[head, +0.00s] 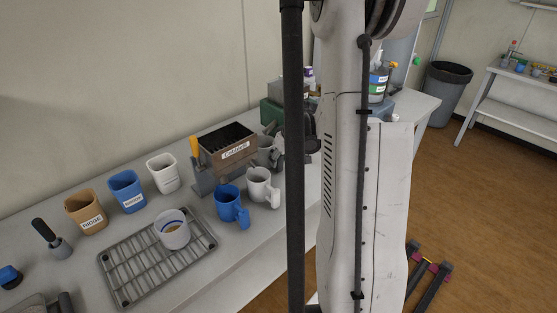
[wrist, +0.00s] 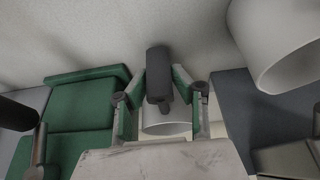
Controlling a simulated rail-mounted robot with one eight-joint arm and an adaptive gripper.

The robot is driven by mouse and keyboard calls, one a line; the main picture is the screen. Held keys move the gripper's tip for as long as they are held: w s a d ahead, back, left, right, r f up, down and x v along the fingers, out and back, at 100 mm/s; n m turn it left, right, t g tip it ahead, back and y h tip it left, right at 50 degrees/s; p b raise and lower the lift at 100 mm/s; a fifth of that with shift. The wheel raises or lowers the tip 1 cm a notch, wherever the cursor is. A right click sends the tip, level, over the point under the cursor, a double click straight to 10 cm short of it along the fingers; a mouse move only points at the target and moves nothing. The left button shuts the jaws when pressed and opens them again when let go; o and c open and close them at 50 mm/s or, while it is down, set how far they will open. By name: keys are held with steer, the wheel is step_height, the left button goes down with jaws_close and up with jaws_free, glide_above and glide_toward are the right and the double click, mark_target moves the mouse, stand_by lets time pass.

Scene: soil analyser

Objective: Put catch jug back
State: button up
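In the wrist view the two fingers of my gripper (wrist: 158,78) lean inward to both sides of a dark upright handle and appear shut on it. A pale round rim, which looks like the catch jug (wrist: 166,128), shows just below the handle between the fingers; most of its body is hidden by the gripper. In the head view a grey jug (head: 265,149) stands out behind the right end of the brown box, beside my dark gripper (head: 277,157), partly covered. Whether the jug touches the bench is not clear.
A brown labelled box (head: 228,153), blue mug (head: 230,204) and white mug (head: 261,186) are close by. A wire rack (head: 135,263) holds a white cup (head: 173,232). Labelled tubs line the wall. The wrist view shows green casing (wrist: 80,115) left and a white cylinder (wrist: 280,40) upper right.

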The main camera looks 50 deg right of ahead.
steer(key=o, duration=0.4)
steer(key=shift+c, duration=0.2)
steer(key=shift+r, duration=0.1)
steer(key=shift+r, duration=0.2)
steer(key=v, duration=1.1)
steer(key=shift+s+r+p, duration=0.2)
steer(key=shift+r+p, duration=0.15)
steer(key=shift+p, duration=0.1)
steer(key=shift+a, duration=0.1)
